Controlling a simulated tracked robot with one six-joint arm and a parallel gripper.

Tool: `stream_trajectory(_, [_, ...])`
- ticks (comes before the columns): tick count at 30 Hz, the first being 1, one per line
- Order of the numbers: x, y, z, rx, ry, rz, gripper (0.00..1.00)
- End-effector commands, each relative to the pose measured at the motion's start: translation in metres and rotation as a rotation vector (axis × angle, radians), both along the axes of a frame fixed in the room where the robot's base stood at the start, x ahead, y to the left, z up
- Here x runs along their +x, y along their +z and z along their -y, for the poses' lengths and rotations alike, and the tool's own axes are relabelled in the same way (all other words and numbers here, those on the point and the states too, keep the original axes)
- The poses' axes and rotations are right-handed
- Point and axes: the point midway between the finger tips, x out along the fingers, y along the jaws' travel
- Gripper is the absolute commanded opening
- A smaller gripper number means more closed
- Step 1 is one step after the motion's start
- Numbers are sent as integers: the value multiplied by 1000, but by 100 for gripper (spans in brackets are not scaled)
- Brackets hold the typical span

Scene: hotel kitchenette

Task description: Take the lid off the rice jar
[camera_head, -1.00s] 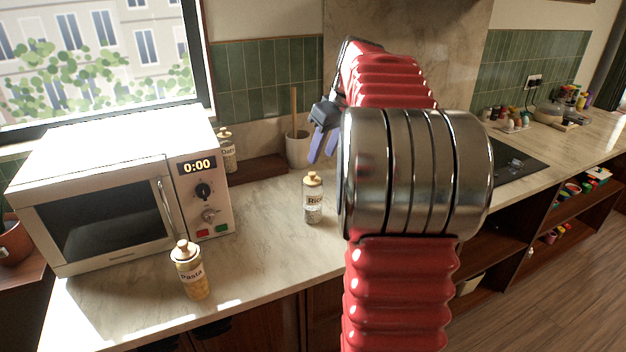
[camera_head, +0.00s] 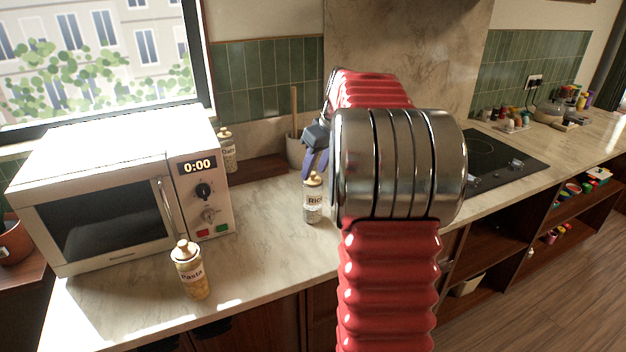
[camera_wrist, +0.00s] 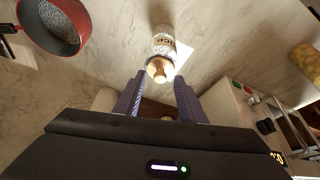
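The rice jar (camera_head: 313,208) stands upright on the counter, clear glass with a "Rice" label and a tan knobbed lid (camera_head: 313,178) on top. In the wrist view the jar (camera_wrist: 163,38) is above centre, its lid (camera_wrist: 159,70) facing the camera. My gripper (camera_head: 313,170) is at the lid's height or just above it in the head view. In the wrist view my gripper (camera_wrist: 158,85) is open, its two purple fingers apart with the lid between or just beyond their tips. I cannot tell whether they touch it.
A pasta jar (camera_head: 189,272) stands at the front left beside the white microwave (camera_head: 120,190). Another labelled jar (camera_head: 227,152) and a utensil crock (camera_head: 297,150) are behind. A cooktop (camera_head: 495,160) lies right. A red-rimmed pan (camera_wrist: 62,40) shows in the wrist view.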

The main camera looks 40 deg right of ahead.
Motion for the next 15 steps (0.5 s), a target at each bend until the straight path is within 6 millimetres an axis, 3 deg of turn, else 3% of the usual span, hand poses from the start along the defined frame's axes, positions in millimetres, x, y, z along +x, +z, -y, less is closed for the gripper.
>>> stream_trajectory(4, [4, -10, 0, 0, 0, 0, 37])
stream_trajectory(15, [4, -10, 0, -1, 0, 1, 37])
